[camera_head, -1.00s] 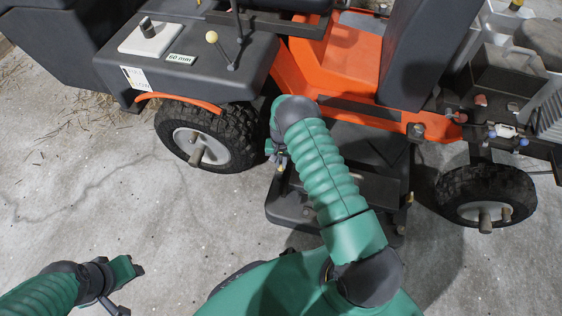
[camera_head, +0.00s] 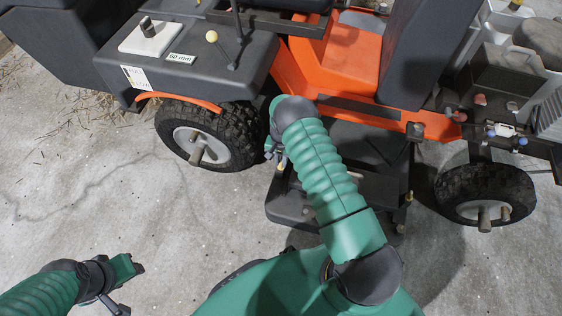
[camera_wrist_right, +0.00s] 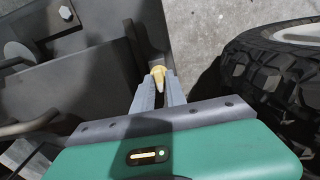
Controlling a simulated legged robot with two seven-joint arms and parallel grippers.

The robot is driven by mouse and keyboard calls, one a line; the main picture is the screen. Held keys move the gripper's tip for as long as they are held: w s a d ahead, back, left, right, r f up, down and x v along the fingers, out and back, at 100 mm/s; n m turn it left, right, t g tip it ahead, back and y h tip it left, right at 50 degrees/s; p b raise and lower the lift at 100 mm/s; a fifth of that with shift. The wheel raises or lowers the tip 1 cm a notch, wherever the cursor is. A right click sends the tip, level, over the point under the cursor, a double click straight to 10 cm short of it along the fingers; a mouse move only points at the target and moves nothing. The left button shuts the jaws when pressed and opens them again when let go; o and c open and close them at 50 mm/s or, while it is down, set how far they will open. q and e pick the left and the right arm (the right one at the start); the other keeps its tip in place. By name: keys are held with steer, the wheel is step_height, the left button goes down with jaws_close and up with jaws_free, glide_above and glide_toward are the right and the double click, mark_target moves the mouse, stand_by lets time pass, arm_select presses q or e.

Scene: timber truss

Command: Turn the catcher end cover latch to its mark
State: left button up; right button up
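The dark grey catcher (camera_head: 55,60) is at the upper left, behind the orange mower. I cannot make out its end cover latch or mark. My right gripper (camera_head: 279,163) is low beside the mower deck, between the rear wheel and the deck, partly hidden by my arm. In the right wrist view, its two grey fingers (camera_wrist_right: 158,90) are close together around a small yellow tapered piece (camera_wrist_right: 158,74) at their tips. The narrow gap matches the piece. My left gripper (camera_head: 128,275) is low at the left over bare floor, away from the mower; its fingers are unclear.
The rear wheel (camera_head: 207,138) is close beside my right gripper; its tyre (camera_wrist_right: 265,75) fills the right of the wrist view. The black deck (camera_head: 290,207) and front wheel (camera_head: 485,197) lie to the right. The fender carries a 60 mm label (camera_head: 181,58).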

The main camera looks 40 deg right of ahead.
steer(key=shift+o, duration=1.4)
steer(key=shift+r, duration=0.1)
step_height(320, 180, up, 16)
steer(key=p, duration=0.7)
steer(key=shift+r, duration=0.25)
